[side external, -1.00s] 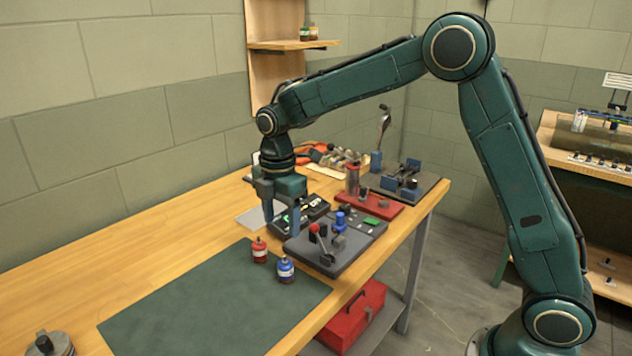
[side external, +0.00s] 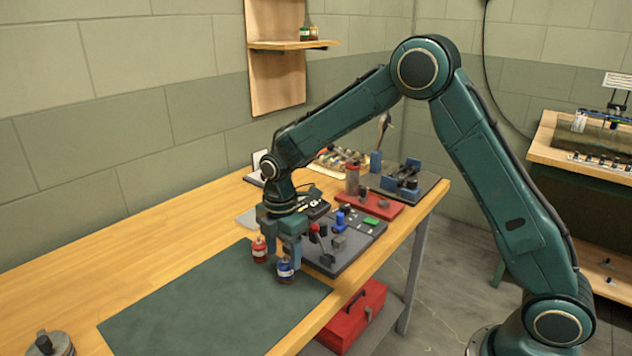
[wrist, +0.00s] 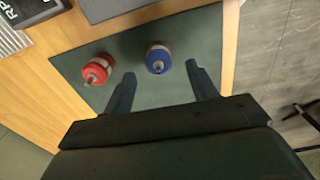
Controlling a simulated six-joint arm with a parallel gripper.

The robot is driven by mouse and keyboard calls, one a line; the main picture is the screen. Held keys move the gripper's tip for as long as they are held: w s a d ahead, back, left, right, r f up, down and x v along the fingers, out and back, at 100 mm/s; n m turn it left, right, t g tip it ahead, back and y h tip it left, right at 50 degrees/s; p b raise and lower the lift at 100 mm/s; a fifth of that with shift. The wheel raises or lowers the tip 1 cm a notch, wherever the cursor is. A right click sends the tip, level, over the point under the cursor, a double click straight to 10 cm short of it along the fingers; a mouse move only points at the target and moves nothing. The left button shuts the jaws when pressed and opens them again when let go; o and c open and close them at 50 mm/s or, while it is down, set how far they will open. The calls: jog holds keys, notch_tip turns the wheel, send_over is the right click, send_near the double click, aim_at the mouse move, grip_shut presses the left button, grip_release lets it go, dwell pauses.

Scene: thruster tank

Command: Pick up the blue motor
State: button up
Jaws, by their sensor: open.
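The blue motor (side external: 285,271) stands upright on the dark green mat (side external: 215,305), near the mat's back right edge; its label band is white. It also shows in the wrist view (wrist: 158,57), ahead of and between my two fingers. A red motor (side external: 260,249) stands just left of it and shows in the wrist view (wrist: 97,68) outside the left finger. My gripper (side external: 284,254) is open and empty, pointing down close above and behind the motors. In the side view one finger overlaps the top of the blue motor; I cannot tell if they touch.
A grey fixture board (side external: 340,258) with levers and switches lies right behind the motors. A red plate (side external: 375,209) with a cylinder stands farther back. The front of the mat and the left wooden bench (side external: 110,275) are mostly clear.

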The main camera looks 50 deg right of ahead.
aim_at(285, 261)
jog(key=shift+d+f, duration=0.2)
jog(key=shift+f, duration=2.45)
jog(key=c, duration=1.1)
